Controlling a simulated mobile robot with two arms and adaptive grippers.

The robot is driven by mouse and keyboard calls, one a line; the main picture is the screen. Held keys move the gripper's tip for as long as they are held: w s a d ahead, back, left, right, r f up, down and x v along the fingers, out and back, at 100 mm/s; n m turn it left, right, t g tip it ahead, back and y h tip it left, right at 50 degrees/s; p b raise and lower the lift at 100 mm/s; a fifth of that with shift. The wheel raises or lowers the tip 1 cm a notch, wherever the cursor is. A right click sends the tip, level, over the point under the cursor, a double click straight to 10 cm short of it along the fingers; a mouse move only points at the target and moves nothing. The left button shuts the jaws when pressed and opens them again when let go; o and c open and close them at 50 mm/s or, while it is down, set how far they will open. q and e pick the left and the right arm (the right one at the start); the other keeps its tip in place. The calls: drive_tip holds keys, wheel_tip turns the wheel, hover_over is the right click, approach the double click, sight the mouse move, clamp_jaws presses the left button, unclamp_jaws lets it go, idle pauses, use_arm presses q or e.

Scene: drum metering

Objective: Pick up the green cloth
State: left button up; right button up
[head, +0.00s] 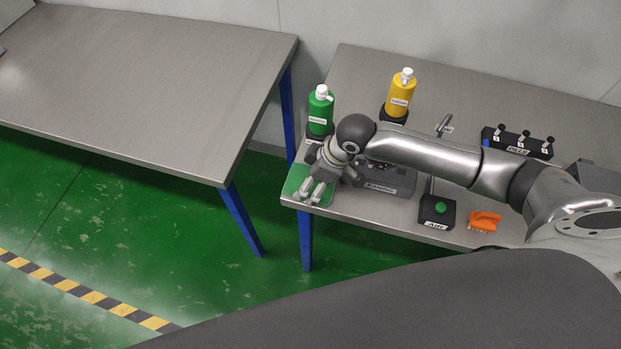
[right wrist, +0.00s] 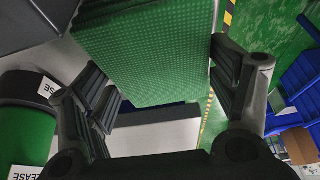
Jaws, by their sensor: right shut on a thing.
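The green cloth (head: 297,181) is at the front left corner of the right-hand steel table (head: 360,210), partly hidden by my gripper. In the right wrist view the cloth (right wrist: 150,50) is a flat green textured sheet between the two dark fingers. My right gripper (head: 312,191) points down at the cloth and is shut on it; the gripper also shows in the right wrist view (right wrist: 165,92). I cannot tell whether the cloth is clear of the table. My left gripper is not in view.
A green bottle (head: 320,115) stands close behind my right gripper, with a yellow bottle (head: 400,97) farther back. A dark labelled box (head: 395,181), a green-button box (head: 437,210), an orange brush (head: 484,221) and a lever block (head: 517,143) are to the right.

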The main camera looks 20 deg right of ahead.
sight(304, 179)
drive_tip(key=shift+r, duration=0.45)
wheel_tip(304, 179, up, 2)
drive_tip(key=shift+r+b, duration=0.1)
drive_tip(key=shift+b, duration=0.65)
drive_tip(key=s+a+r+p, duration=0.1)
drive_tip(key=s+a+r, duration=0.1)
drive_tip(key=s+r, duration=0.8)
drive_tip(key=shift+s+a, duration=0.2)
drive_tip(key=shift+s, duration=1.7)
drive_tip(key=shift+f, duration=0.1)
